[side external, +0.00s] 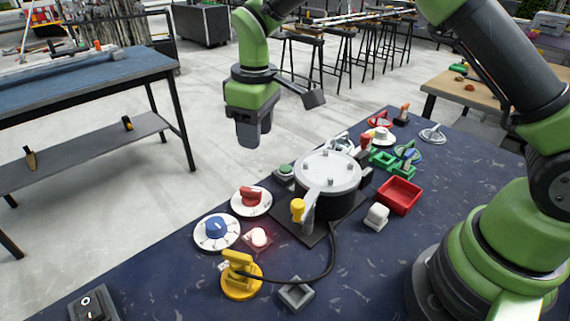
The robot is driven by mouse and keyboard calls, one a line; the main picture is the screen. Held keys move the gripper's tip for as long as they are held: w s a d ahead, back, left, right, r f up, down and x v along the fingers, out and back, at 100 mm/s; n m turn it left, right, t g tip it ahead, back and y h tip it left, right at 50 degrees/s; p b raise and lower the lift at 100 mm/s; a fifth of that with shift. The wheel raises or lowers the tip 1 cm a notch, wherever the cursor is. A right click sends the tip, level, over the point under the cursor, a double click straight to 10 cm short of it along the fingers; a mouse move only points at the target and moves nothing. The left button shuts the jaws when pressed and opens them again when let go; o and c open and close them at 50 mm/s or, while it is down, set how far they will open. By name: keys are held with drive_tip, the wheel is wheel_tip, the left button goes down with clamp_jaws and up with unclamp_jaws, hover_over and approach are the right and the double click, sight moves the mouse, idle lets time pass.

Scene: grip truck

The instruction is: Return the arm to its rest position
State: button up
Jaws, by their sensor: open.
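My gripper (251,138) hangs from the green arm, pointing down, above and behind the left part of the blue table (190,280). It is apart from everything on the table, and no object shows in it. Its fingers are small and dark in this view, and the gap between them is hard to make out. My arm reaches up from its base at the right and over the table, with its upper part cut off by the top edge of the picture.
A round device with a pale lid (328,170) stands mid-table. A red tray (399,195), a blue knob (216,230), a red knob (251,198), a lit red button (258,237) and a yellow lever (238,275) surround it. A workbench (85,75) stands at left.

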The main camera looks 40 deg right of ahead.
drive_tip(key=s+d+r+m+t+y, duration=0.1)
drive_tip(key=s+d+r+m+t, duration=0.15)
drive_tip(key=s+r, duration=0.55)
drive_tip(key=s+d+r+m+t+y, duration=0.15)
drive_tip(key=s+r+m, duration=0.25)
drive_tip(key=s+r, duration=0.4)
drive_tip(key=s+d+f+m+t, duration=0.1)
drive_tip(key=s+m+t, duration=0.1)
drive_tip(key=s, duration=0.6)
drive_tip(key=shift+d+m+t+h, duration=0.3)
drive_tip(key=shift+m+h, duration=0.05)
drive_tip(key=shift+m, duration=0.1)
